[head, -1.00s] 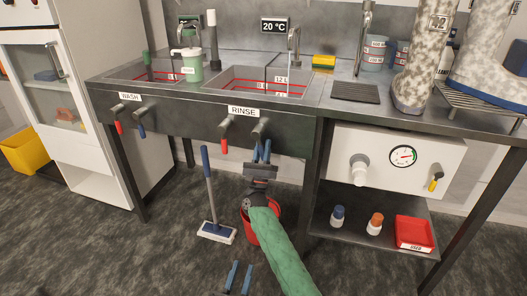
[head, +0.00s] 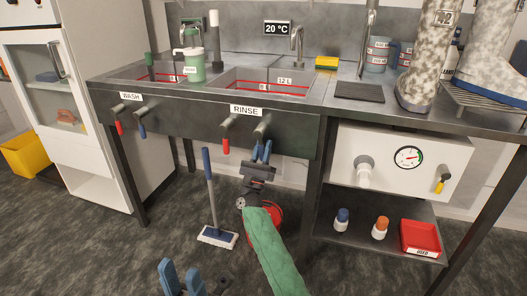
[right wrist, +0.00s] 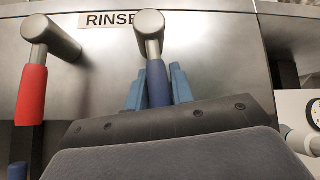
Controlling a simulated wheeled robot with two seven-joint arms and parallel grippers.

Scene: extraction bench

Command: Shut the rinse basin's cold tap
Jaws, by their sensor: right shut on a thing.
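The rinse basin (head: 262,76) is at the middle of the bench under a spout (head: 297,38). I cannot make out a stream from the spout. Below the RINSE label are a red-handled tap (head: 227,135) and the blue-handled cold tap (head: 262,130). In the right wrist view the cold tap's blue handle (right wrist: 158,84) points straight down, and the red-handled tap (right wrist: 32,92) hangs to its left. My right gripper (head: 262,152) is shut on the blue handle, with a blue finger on each side. My left gripper (head: 182,278) is open and empty, low over the floor.
The wash basin's taps (head: 130,120) are to the left. A mop (head: 217,235) and a red bucket (head: 276,213) stand under the bench beside my right arm. A white box with a gauge (head: 408,157) is to the right, above a shelf with bottles and a red tray (head: 419,238).

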